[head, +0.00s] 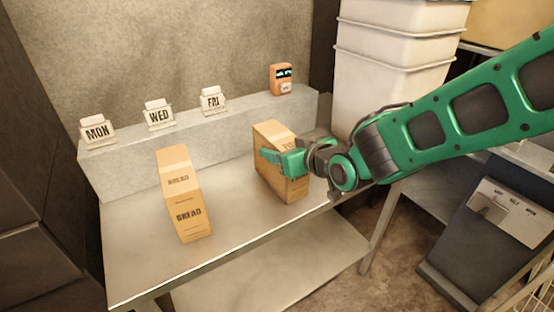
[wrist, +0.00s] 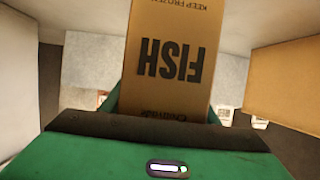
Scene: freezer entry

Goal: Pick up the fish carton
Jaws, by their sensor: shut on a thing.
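The fish carton (head: 272,184) is a tan cardboard box standing upright on the right part of the metal table, in the head view. In the wrist view the fish carton (wrist: 172,55) fills the middle, with "FISH" printed upside down. My gripper (head: 283,162) reaches in from the right and is shut on the carton, its green fingers across the upper part. The fingers hide some of the carton's print in the head view. I cannot tell whether the carton's base touches the table.
A bread carton (head: 183,200) stands on the table (head: 236,222) to the left. Behind, a grey ledge (head: 130,172) holds MON (head: 97,132), WED (head: 159,115) and FRI (head: 213,100) tags and an orange device (head: 281,79). White bins (head: 385,60) are stacked at back right.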

